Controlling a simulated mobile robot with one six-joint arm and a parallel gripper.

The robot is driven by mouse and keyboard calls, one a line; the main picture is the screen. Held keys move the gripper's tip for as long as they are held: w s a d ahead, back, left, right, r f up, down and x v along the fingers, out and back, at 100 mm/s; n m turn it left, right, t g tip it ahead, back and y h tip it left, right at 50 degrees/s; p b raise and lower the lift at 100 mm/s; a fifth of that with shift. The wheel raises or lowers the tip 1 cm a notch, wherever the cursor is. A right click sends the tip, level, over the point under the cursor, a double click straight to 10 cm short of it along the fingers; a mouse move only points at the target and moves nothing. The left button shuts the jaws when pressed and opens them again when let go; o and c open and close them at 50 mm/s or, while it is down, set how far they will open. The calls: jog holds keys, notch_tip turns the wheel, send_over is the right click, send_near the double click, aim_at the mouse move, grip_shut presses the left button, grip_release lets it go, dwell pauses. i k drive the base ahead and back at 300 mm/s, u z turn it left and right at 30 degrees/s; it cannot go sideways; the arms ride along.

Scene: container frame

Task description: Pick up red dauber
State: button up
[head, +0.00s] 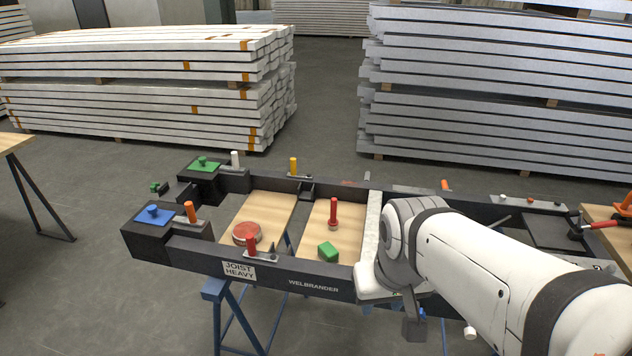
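A red upright tool, which looks like the red dauber (333,212), stands on a pale wood panel inside the dark frame (315,285). It has a slim red handle and a small round foot. A green block (327,252) lies just in front of it on the same panel. My white arm reaches in from the lower right. What looks like my gripper (414,328) is a small dark part below the arm's wrist, right of the dauber and in front of the frame, apart from it. Its fingers are too small and hidden to tell their state.
A round red-topped tin (246,233) sits on the left panel, near a red peg (251,245) on the front rail. Orange (190,211), white (235,159) and yellow (294,167) pegs stand around the frame. Blue (153,215) and green (204,164) pads lie at left.

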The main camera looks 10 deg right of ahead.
aim_at(333, 223)
jog(key=i, duration=1)
